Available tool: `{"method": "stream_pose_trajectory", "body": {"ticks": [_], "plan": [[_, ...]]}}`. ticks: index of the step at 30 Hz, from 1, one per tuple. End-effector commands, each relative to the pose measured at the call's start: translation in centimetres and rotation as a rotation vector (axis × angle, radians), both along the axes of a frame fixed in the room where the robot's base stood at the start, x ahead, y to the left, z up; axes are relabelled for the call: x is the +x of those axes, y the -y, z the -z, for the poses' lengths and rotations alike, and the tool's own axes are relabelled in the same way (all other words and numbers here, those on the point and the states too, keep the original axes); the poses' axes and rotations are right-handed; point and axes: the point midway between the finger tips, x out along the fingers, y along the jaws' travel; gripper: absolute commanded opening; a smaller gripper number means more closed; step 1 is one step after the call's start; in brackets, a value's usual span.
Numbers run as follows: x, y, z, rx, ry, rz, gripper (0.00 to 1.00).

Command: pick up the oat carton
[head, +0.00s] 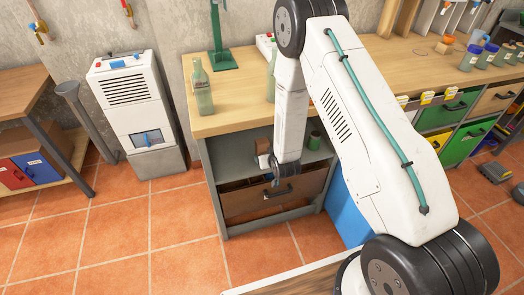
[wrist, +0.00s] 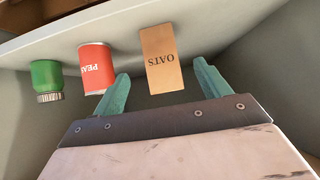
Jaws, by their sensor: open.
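The oat carton (wrist: 161,60), a tan box lettered OATS, stands on a grey shelf in the wrist view, its lettering upside down. My gripper (wrist: 161,82) is open, with one teal fingertip on each side of the carton's near end. Gaps show between the fingers and the carton, and nothing is gripped. In the head view my gripper (head: 274,170) reaches into the bench's open compartment, partly hidden by my arm. A small brown shape (head: 262,146) beside it there looks like the carton.
A red can (wrist: 95,68) stands close beside one finger, with a green jar (wrist: 46,80) beyond it. The compartment's grey walls enclose the space. A brown drawer (head: 250,203) lies below the shelf. A glass bottle (head: 201,88) stands on the wooden bench top (head: 232,112).

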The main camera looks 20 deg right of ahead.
Motion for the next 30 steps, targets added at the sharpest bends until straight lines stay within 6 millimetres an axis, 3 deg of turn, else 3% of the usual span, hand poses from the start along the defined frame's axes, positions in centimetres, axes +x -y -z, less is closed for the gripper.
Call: {"method": "stream_pose_trajectory", "body": {"ticks": [2, 10, 16, 30], "plan": [[0.5, 0.0, 1.2, -0.002, 0.137, 0.001, 0.75], [0.5, 0.0, 1.2, -0.005, 0.459, 0.003, 0.75], [1.5, 0.0, 1.1, -0.007, 0.512, 0.004, 0.75], [7.6, -0.1, 1.6, -0.007, 0.51, 0.004, 0.75]]}}
